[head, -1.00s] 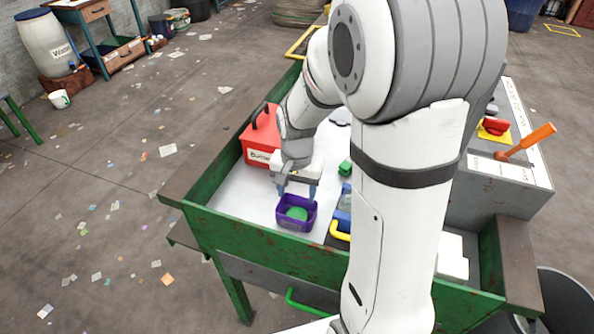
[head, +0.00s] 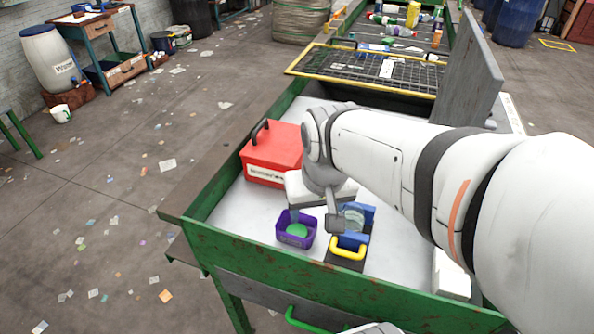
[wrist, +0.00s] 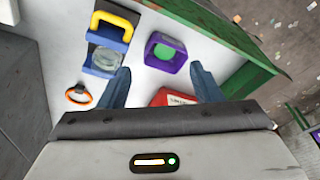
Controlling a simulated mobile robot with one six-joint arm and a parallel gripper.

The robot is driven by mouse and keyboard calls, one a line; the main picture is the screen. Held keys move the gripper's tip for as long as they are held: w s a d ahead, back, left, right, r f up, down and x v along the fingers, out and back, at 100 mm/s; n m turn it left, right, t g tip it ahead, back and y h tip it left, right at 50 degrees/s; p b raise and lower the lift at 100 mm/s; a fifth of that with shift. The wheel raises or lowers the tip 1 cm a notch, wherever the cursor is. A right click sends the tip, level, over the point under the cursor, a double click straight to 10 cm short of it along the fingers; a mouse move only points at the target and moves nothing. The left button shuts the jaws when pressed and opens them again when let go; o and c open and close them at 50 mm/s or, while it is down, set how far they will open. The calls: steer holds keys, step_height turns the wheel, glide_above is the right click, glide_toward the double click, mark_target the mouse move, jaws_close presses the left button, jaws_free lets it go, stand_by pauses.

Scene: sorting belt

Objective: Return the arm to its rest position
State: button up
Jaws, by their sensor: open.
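My gripper (head: 314,216) hangs above the tray at the front of the green bench, near a purple bin (head: 282,235) and a blue object with a yellow handle (head: 347,250). In the wrist view my gripper (wrist: 160,70) has its two blue fingers well apart, with nothing between them. The purple bin (wrist: 182,62) holds a green item (wrist: 165,52) and lies beyond the fingertips. My arm reaches in from the right and hides part of the tray in the head view.
A red toolbox (head: 272,150) stands behind the purple bin. Green side walls (head: 290,258) edge the tray, and a grey upright panel (head: 466,80) stands behind my arm. A yellow-framed grate (head: 370,66) lies farther back. An orange ring (wrist: 78,94) lies on the tray.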

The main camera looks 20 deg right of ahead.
steer(key=shift+s+d+n, duration=0.1)
steer(key=shift+s+n, duration=0.4)
steer(key=shift+s, duration=0.6)
